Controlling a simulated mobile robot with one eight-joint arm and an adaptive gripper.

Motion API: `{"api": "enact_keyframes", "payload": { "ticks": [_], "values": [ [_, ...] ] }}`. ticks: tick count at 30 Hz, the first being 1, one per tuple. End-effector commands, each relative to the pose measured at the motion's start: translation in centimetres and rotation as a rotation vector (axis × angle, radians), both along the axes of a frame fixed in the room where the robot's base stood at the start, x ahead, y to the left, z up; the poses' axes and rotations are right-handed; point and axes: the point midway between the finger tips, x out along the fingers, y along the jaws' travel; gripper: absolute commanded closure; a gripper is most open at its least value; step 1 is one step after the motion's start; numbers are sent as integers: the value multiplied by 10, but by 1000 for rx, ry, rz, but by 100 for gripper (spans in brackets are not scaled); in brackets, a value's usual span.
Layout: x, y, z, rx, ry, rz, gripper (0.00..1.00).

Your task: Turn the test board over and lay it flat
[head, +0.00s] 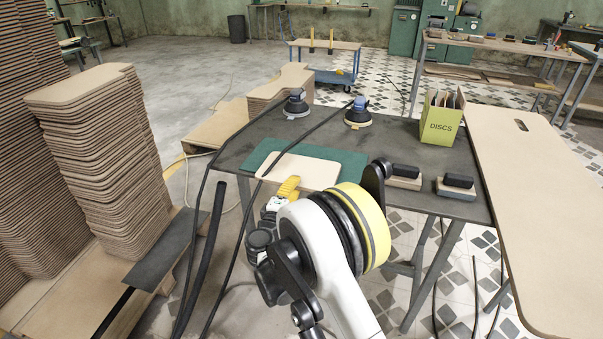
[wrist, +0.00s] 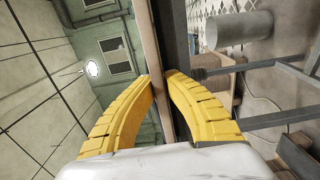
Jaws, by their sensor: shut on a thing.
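The test board is a small pale tan board with rounded corners (head: 298,170). In the head view it appears level, over the front of a green mat (head: 333,157) on the dark table. My gripper (head: 290,186) has yellow fingers and is shut on the board's near edge. In the wrist view the board (wrist: 151,40) is a thin edge-on strip between the fingertips (wrist: 158,79), with the dark tabletop edge (wrist: 179,45) close beside it. I cannot tell whether the board touches the mat. Its underside is hidden.
Two sanders (head: 296,104) (head: 358,113) stand on the table's far side. A green disc box (head: 441,118) and two black-handled blocks (head: 404,178) (head: 456,187) are to the right. Cables cross the table's left part. Board stacks (head: 100,150) rise at left; a large board (head: 545,190) lies at right.

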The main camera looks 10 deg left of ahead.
Motion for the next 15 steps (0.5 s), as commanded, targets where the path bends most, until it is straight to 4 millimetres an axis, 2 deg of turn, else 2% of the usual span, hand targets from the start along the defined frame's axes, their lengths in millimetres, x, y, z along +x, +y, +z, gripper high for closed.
{"api": "enact_keyframes", "payload": {
  "ticks": [15],
  "values": [
    [0, 0, 8, 0, 0, 0, 100]
  ]
}}
